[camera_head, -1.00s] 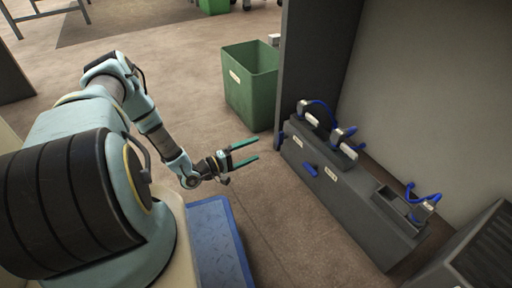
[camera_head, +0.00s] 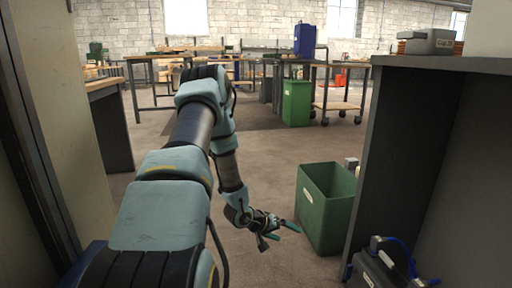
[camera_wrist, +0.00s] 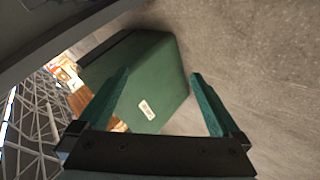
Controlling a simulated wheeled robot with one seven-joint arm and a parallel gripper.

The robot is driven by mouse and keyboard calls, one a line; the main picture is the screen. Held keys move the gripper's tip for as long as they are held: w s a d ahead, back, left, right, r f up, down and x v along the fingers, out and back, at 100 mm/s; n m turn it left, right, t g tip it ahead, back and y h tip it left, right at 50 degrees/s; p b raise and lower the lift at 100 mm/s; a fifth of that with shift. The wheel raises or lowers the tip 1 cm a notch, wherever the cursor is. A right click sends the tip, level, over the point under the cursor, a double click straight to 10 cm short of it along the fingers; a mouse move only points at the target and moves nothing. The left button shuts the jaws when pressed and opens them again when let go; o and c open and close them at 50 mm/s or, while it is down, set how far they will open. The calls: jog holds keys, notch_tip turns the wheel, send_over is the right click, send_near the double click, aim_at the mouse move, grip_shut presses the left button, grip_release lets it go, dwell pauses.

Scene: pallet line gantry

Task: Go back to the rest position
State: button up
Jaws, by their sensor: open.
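My gripper (camera_head: 284,233) has green fingers and is open and empty. In the head view it is held out in front of my arm, above the floor and just left of a green bin. In the wrist view my gripper (camera_wrist: 160,98) shows its two fingers spread apart with nothing between them. The green bin (camera_wrist: 150,85) lies beyond them there, with a white label on its side.
The green bin (camera_head: 326,213) stands on the floor beside a dark bench (camera_head: 408,150) at the right. A dark grey unit with blue cable (camera_head: 380,262) sits low at the right. Another green bin (camera_head: 296,103) and worktables stand farther back. Open floor lies between.

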jog(key=s+a+r+y+p, duration=0.1)
jog(key=a+r+y+p, duration=0.15)
jog(key=a+r, duration=0.5)
jog(key=s+a+r+y+p, duration=0.15)
jog(key=a+r+y, duration=0.3)
jog(key=r, duration=0.55)
jog(key=s+a+r+g+y+p, duration=0.1)
jog(key=s+a+r+g+p, duration=0.3)
jog(key=s+r, duration=1.2)
notch_tip(320, 180, up, 36)
jog(key=p, duration=3.7)
jog(key=shift+s+a+r+t, duration=0.15)
jog(key=shift+s+a+t, duration=0.25)
jog(key=shift+s, duration=0.05)
